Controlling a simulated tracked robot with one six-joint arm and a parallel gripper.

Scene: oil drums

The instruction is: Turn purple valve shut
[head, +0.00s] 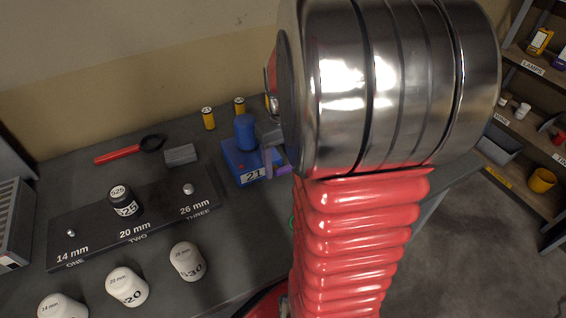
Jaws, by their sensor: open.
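A small purple part (284,168), which looks like the purple valve's handle, shows beside the blue base labelled 21 (243,165). A blue upright cylinder (244,132) stands on that base. Most of the valve is hidden behind my arm, so I cannot tell how far it is turned. My gripper (272,158) shows only in part at the left edge of my arm, close to the purple part. It is open. I cannot tell whether its fingers touch the valve.
White weights (187,261) stand in front. A red-handled tool (120,154), a grey block (181,155) and yellow cylinders (208,118) lie behind. Shelves (520,175) stand right.

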